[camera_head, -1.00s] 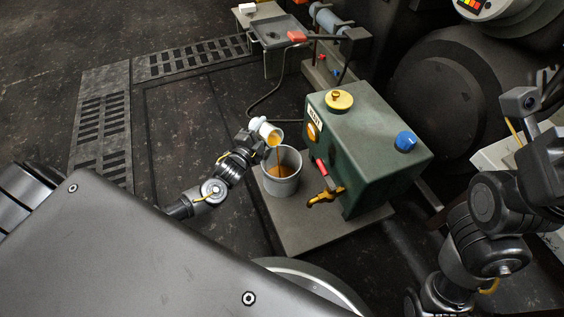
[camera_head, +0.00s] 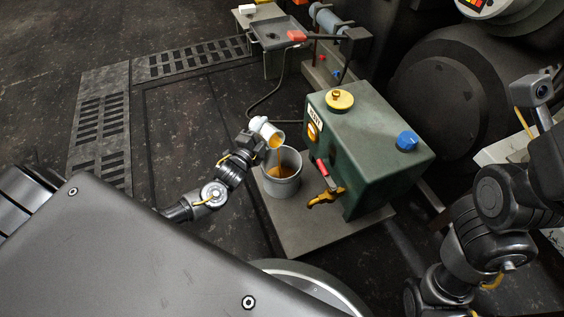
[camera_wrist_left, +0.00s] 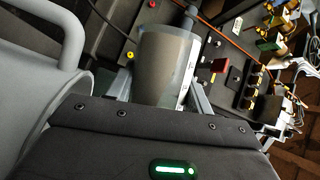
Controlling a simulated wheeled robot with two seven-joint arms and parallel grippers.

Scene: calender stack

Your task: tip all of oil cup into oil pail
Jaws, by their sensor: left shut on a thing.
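My left gripper (camera_head: 255,133) is shut on the cup, just above and left of the pail. The oil pail (camera_head: 284,188) is grey and upright on a low plate, with amber oil inside. My right arm shows at the right edge; its gripper fingers are out of view.
A green tank (camera_head: 375,165) with a yellow cap, blue knob and brass tap (camera_head: 325,196) stands right beside the pail. The low plate (camera_head: 300,235) has bare room in front. A stand with a tray (camera_head: 278,35) is at the back. Open floor lies left.

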